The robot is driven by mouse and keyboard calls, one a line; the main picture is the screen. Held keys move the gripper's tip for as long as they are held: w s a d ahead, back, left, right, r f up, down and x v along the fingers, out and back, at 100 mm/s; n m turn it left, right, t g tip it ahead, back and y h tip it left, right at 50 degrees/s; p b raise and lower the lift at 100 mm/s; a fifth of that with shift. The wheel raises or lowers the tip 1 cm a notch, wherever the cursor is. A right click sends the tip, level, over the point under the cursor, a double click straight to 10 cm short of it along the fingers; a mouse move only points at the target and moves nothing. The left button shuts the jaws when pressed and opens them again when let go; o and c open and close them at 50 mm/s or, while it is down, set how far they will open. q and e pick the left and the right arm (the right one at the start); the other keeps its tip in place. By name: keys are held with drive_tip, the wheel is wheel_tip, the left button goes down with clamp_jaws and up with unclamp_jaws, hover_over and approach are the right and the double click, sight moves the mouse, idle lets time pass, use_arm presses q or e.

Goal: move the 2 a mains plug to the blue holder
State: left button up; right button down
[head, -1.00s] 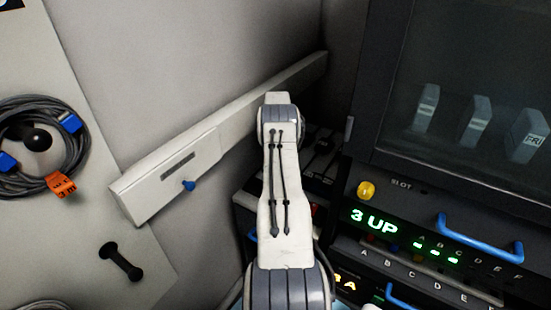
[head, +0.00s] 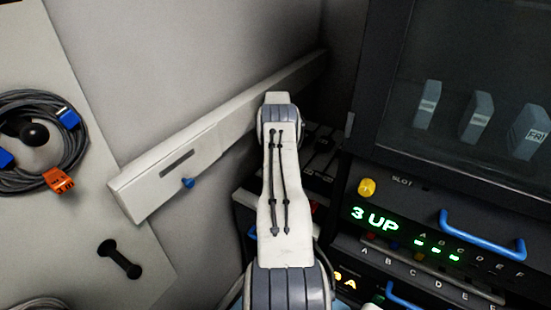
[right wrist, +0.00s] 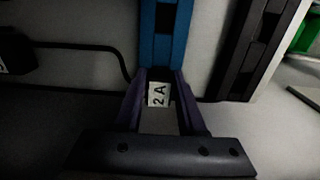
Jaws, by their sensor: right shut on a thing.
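My right gripper (right wrist: 160,104) is shut on the 2 A mains plug (right wrist: 158,94), a dark piece with a white "2 A" label facing the right wrist camera. A blue holder (right wrist: 163,38), a long upright strip with dark openings, stands directly beyond the plug in that view. The plug is in line with its lower end; I cannot tell whether the two touch or whether the plug is inside it. Most of the plug body is hidden between the fingers. In the head view neither gripper shows; only one of my arms does.
A dark holder strip (right wrist: 240,45) stands right of the blue one. A dark block with a cable (right wrist: 100,46) lies left. In the head view, a coiled cable (head: 75,150) hangs on the left panel, a pale rail (head: 145,192) crosses the wall, and a cabinet (head: 400,190) stands right.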

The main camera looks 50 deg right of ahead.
drive_tip(key=shift+f+b, duration=0.35)
drive_tip(key=shift+f, duration=0.05)
idle(0.6)
unclamp_jaws()
drive_tip(key=shift+r, duration=0.15)
drive_tip(key=shift+r+p, duration=2.1)
drive_tip(key=shift+r, duration=1.25)
